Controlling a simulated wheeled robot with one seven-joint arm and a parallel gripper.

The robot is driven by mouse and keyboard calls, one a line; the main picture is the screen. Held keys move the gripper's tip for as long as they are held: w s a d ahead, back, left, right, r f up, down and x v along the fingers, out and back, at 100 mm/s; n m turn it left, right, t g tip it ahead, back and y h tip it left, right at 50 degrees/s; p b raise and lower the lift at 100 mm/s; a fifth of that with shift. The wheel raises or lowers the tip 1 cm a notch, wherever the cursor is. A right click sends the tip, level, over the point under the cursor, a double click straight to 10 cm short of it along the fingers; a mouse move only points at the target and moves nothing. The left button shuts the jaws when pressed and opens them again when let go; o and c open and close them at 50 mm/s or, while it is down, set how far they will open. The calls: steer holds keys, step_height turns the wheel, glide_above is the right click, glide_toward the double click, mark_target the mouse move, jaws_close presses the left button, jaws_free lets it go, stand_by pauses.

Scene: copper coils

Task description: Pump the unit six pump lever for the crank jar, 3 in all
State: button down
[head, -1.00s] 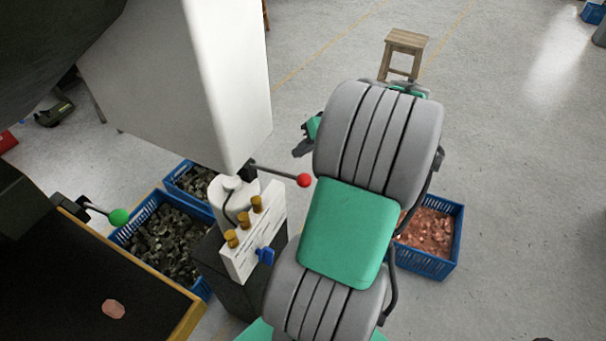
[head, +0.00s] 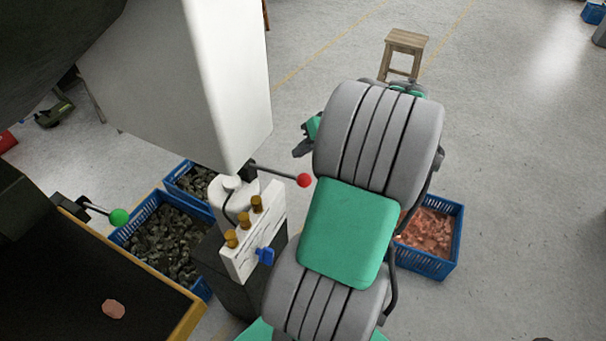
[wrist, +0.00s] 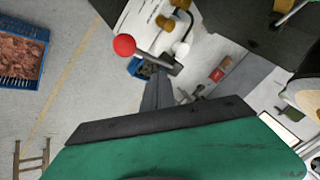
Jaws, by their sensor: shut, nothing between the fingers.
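A lever with a red ball knob (head: 304,180) sticks out to the right from beneath the white cabinet in the head view. The knob (wrist: 124,45) and its rod also show in the wrist view. My gripper (head: 303,148) is just above the red knob in the head view, partly hidden behind my arm. In the wrist view its dark shut fingers (wrist: 157,92) are empty and lie close to the rod. I cannot tell whether they touch it. A white jar-like part (head: 226,194) stands below the lever's base. I cannot read any unit number.
A white panel (head: 240,262) with brass knobs and a blue tap stands below the lever. A green-knobbed lever (head: 118,217) is at left above a dark table. Blue crates hold dark scrap (head: 160,250) and copper pieces (head: 428,265). A wooden stool (head: 404,42) stands on open floor.

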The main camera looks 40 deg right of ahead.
mark_target(304, 176)
steer(key=f+b, duration=0.1)
steer(key=b, duration=0.2)
steer(key=shift+w+a+f, duration=0.1)
steer(key=shift+w+f, duration=0.2)
steer(key=shift+f, duration=0.1)
steer(key=shift+w+r+n+h+b, duration=0.25)
steer(key=shift+w+n+h+b, duration=0.15)
steer(key=shift+b, duration=0.85)
steer(key=r+n+h+b, duration=0.1)
steer(key=n, duration=0.3)
steer(key=r+n+h+b, duration=0.1)
steer(key=r+n, duration=0.1)
steer(key=n, duration=0.2)
steer(key=s+r+n+b, duration=0.1)
steer(key=r+n, duration=0.1)
steer(key=n, duration=0.2)
steer(key=shift+a+n+t+h, duration=0.2)
steer(key=shift+n+t+h, duration=0.1)
steer(key=shift+t+h, duration=0.1)
steer(key=f+b, duration=0.4)
steer(key=f, duration=0.1)
steer(key=s+f+b, duration=0.1)
steer(key=f+b, duration=0.1)
steer(key=f, duration=0.1)
steer(key=shift+d+f, duration=0.1)
steer(key=shift+d, duration=0.1)
steer(key=shift+f, duration=0.25)
